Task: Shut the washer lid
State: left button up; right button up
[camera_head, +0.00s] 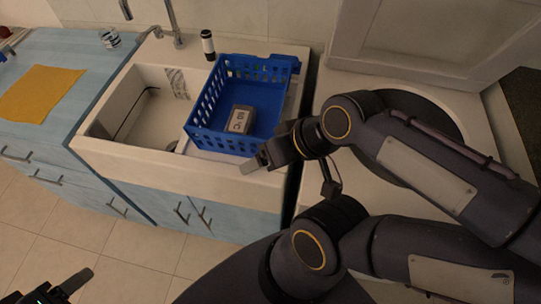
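The washer (497,112) is a white top-loader at the right, with a round dark opening (440,112) in its top. Its white lid (415,38) stands raised at the back, and its right part runs out of view. My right arm crosses in front of the washer and hides much of its top and opening. My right gripper (254,163) is at the blue basket's near right corner, left of the washer and apart from the lid. How far its fingers are spread is unclear. My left gripper (72,287) is low at the bottom left, partly cut off, over the floor.
A blue basket (215,97) holding a grey box (240,119) stands on the right part of the white sink (110,156). A faucet (174,25) and a dark bottle (208,45) are behind. A yellow cloth (40,92) lies on the blue counter. The tiled floor (120,245) is open.

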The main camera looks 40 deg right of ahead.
aim_at(355, 19)
jog(key=k, duration=0.5)
jog(key=z, duration=2.3)
